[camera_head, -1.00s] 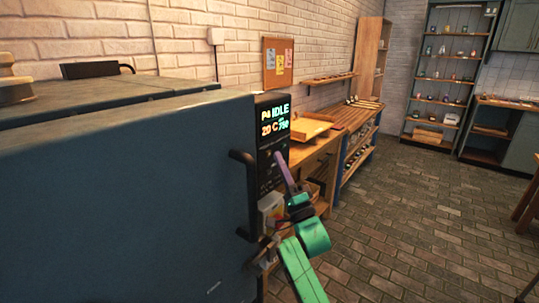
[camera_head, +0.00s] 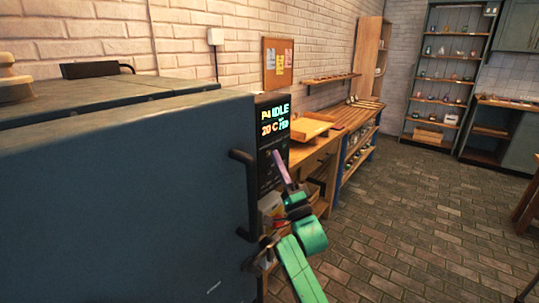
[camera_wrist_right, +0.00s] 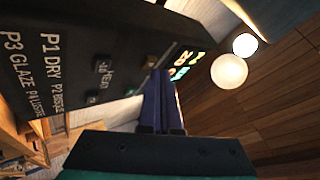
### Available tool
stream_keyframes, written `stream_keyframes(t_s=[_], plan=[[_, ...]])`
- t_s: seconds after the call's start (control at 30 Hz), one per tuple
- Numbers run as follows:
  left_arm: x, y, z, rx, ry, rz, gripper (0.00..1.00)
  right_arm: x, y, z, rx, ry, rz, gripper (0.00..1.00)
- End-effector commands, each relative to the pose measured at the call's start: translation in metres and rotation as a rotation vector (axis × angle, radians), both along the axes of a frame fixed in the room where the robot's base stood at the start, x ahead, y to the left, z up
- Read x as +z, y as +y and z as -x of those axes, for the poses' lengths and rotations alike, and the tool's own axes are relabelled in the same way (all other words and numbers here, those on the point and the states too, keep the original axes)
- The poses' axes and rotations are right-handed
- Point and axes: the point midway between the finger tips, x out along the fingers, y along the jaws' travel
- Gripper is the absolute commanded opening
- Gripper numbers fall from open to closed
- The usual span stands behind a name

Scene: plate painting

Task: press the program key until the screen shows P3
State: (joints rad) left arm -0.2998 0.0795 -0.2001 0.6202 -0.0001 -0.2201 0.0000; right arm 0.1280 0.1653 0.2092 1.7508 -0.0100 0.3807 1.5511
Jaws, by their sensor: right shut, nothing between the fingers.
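The kiln's control panel (camera_head: 266,172) is a dark strip on the edge of the large blue-grey kiln (camera_head: 130,205). Its lit screen (camera_head: 275,121) reads IDLE and 20 C; the program label looks like P4, but it and the last number are blurred. My right gripper (camera_head: 276,154) is shut and empty, its purple fingertips at the panel below the screen. In the right wrist view the fingers (camera_wrist_right: 163,78) point at the panel close to a small key (camera_wrist_right: 150,62); contact cannot be told. Other keys (camera_wrist_right: 103,64) and the printed program list (camera_wrist_right: 38,75) show there. My left gripper is out of view.
A black handle (camera_head: 243,195) sticks out from the kiln beside the panel, just left of my right arm. A wooden bench (camera_head: 345,118) and shelves (camera_head: 445,75) stand behind. The brick floor (camera_head: 430,215) at the right is clear.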

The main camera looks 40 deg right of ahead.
Motion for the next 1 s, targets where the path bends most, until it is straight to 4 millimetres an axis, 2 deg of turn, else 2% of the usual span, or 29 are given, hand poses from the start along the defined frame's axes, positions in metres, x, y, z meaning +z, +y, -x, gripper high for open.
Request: stream_keyframes(t_s=[1.0], plan=[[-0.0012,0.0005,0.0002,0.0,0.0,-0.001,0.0,-0.0001,0.0025,-0.0082,0.0,0.0,0.0,0.0]])
